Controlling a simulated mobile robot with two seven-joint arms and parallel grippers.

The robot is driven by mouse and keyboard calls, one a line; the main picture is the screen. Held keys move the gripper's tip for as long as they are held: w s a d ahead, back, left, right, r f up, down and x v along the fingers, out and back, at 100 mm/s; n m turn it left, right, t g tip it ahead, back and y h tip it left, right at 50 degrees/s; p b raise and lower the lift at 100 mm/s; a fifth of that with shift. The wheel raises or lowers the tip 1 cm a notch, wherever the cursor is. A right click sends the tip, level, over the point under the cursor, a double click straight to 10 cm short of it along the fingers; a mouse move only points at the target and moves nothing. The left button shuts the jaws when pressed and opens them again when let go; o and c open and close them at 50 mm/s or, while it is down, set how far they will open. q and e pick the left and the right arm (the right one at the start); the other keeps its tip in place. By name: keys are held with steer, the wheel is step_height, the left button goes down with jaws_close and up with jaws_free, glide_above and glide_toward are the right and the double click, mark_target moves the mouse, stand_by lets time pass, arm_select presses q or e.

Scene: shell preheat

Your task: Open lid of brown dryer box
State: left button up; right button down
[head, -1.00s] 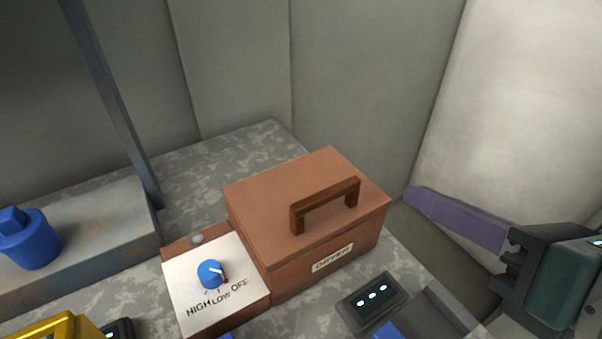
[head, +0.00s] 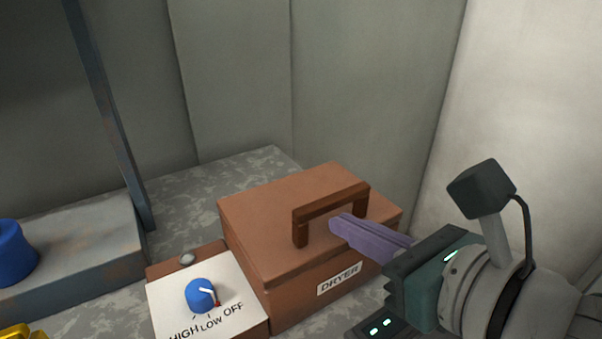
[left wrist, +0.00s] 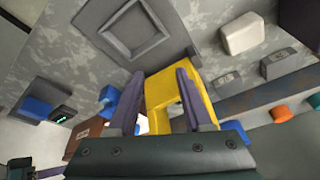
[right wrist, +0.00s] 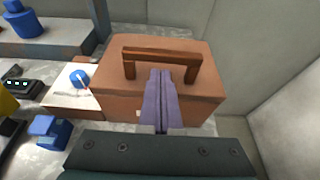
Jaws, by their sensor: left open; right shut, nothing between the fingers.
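The brown dryer box (head: 290,282) has a label reading DRYER on its front. Its flat lid (head: 265,207) is down and carries a darker brown arched handle (head: 330,199). The box also fills the middle of the right wrist view (right wrist: 203,58). My right gripper (head: 338,224) is shut with nothing in it. Its purple fingertips are at the handle opening, in front of or just under the bar; I cannot tell if they touch. My left gripper (left wrist: 158,95) is open, with a yellow object (left wrist: 165,92) showing between and beyond its fingers.
A white control panel (head: 175,305) with a blue knob (head: 201,295) adjoins the box on the left. A blue cylinder (head: 14,252) stands on a grey ledge at far left. Grey walls close in behind and right of the box. The counter behind the panel is clear.

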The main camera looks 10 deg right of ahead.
arm_select(q)
steer(key=shift+a, duration=0.1)
arm_select(e)
steer(key=shift+w+a+f, duration=0.15)
steer(key=shift+w+a, duration=0.05)
steer(key=shift+w, duration=0.25)
